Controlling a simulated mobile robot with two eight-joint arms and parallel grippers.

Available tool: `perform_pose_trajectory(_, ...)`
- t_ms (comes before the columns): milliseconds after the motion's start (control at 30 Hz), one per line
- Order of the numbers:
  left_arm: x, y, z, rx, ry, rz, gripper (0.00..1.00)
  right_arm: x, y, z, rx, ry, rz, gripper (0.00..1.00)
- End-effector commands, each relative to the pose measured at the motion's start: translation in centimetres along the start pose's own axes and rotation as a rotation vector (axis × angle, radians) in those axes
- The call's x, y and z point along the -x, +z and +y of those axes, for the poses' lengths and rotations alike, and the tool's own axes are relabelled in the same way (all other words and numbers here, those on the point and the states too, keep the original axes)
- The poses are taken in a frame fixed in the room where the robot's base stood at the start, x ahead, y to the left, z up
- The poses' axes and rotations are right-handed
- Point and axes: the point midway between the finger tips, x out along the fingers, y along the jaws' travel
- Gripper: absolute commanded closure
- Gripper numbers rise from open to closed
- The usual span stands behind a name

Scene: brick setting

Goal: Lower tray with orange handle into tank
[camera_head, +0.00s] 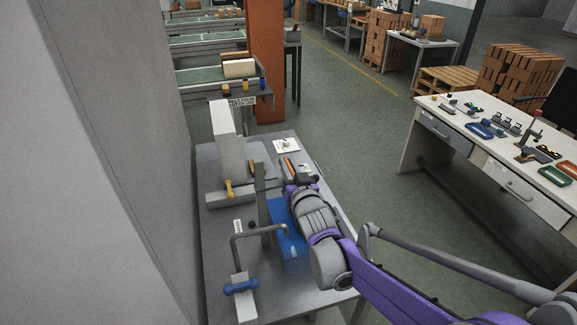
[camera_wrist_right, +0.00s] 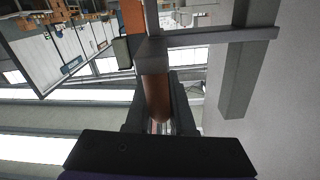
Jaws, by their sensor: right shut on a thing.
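The tank (camera_head: 292,252) is a blue see-through box on the grey workbench in the head view, partly hidden by my right arm. My right gripper (camera_head: 302,182) is over the bench at the tank's far end. In the right wrist view, my right gripper (camera_wrist_right: 159,122) is shut on the orange-brown round handle (camera_wrist_right: 156,88), which lies between the dark fingers. A grey bar (camera_wrist_right: 215,37) crosses at the handle's far end. The tray's body is hard to make out in the head view behind my arm, so its height over the tank cannot be told. My left gripper is not in view.
On the same bench (camera_head: 222,262), a grey upright block (camera_head: 228,145), a yellow-handled clamp (camera_head: 229,189) and a bent grey pipe with a blue handle (camera_head: 241,287) stand left of the tank. A wall borders the left. A white table (camera_head: 440,150) with tools stands right, across open floor.

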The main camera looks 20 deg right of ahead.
Motion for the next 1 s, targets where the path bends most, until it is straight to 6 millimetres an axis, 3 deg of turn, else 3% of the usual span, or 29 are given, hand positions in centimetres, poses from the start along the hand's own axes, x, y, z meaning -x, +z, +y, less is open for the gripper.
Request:
perform_pose_trajectory(400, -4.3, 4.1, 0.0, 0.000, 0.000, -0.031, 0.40, 0.1, 7.2, 1.4, -0.002, 0.000, -0.004, 1.00)
perform_pose_trajectory(733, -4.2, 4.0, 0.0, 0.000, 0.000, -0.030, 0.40, 0.0, 7.2, 1.4, -0.001, -0.001, -0.001, 1.00)
perform_pose_trajectory(767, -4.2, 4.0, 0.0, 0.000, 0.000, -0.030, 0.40, 0.0, 7.1, 1.4, -0.001, -0.001, -0.001, 0.75)
perform_pose_trajectory(800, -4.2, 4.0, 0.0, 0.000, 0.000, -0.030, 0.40, 0.0, 7.1, 1.4, -0.001, -0.001, -0.001, 0.68)
perform_pose_trajectory(900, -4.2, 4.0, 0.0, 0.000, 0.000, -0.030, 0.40, 0.0, 7.1, 1.4, -0.001, -0.001, -0.001, 0.50)
perform_pose_trajectory(1000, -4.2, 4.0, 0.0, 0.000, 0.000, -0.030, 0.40, 0.0, 7.1, 1.4, -0.001, -0.001, -0.001, 0.50)
